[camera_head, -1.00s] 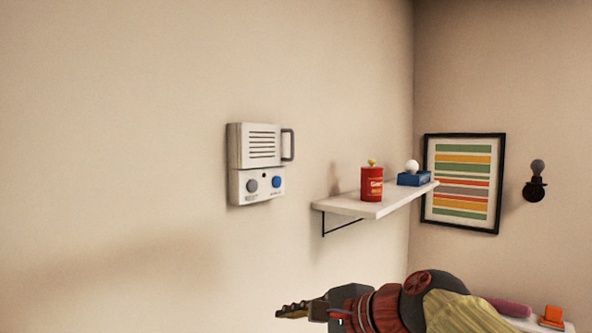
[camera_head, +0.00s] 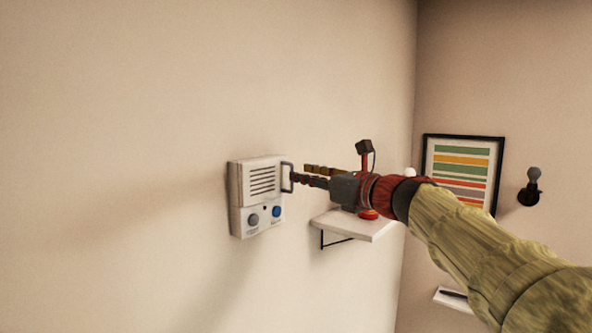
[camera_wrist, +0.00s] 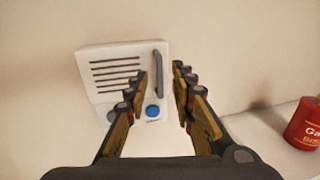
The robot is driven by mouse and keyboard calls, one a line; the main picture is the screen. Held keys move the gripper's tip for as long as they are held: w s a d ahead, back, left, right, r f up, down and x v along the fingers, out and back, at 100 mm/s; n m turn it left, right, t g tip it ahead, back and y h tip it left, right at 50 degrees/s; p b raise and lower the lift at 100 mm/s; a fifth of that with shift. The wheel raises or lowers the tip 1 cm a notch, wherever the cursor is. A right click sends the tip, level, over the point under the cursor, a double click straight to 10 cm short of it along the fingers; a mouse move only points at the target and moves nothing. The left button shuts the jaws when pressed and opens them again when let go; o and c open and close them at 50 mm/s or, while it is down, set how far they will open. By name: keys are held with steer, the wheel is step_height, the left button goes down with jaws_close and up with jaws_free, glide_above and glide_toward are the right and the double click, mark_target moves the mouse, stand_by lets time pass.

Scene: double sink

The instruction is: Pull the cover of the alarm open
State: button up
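The alarm is a white box on the wall with a slotted cover (camera_head: 262,180), a dark handle (camera_head: 287,177) on the cover's right side, and a grey and a blue button (camera_head: 277,211) below. The cover looks shut. My gripper (camera_head: 306,174) is at the right of the alarm, its fingertips close to the handle. In the wrist view my gripper (camera_wrist: 160,75) is open, with a gap between its two fingers. The handle (camera_wrist: 159,72) shows beyond the fingertips, between them in the picture. I cannot tell whether a finger touches it.
A white shelf (camera_head: 350,227) is on the wall just right of the alarm, below my gripper. A red can (camera_wrist: 304,125) stands on it, mostly hidden by my arm in the head view. A framed striped picture (camera_head: 463,170) and a wall lamp (camera_head: 532,186) are farther right.

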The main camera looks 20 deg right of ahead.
mark_target(273, 181)
steer(key=x, duration=0.3)
steer(key=shift+w+a+p, duration=0.15)
steer(key=shift+w+p, duration=0.15)
steer(key=shift+c, duration=0.4)
jaws_close()
stand_by(0.4)
